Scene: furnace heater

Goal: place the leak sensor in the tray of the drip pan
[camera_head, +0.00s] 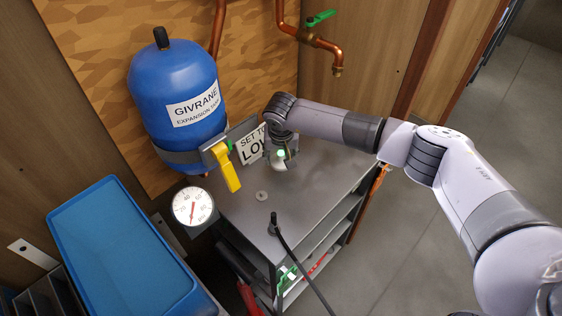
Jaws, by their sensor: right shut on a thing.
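My right gripper (283,150) points down over the grey metal top, near the sign. It is shut on a small white rounded thing with a green spot, which looks like the leak sensor (280,164); the fingers partly hide it. I cannot tell whether the sensor touches the top below. The drip pan (120,250) appears to be the large blue shallow tray at the lower left, and its visible floor is empty. The sensor is well to the right of the pan. My left gripper is out of view.
A dial gauge (193,207) sits near the pan's right edge. A black rod or cable (285,245) rises at the cart's front. Copper pipe with a green-handled tap (320,40) is behind.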

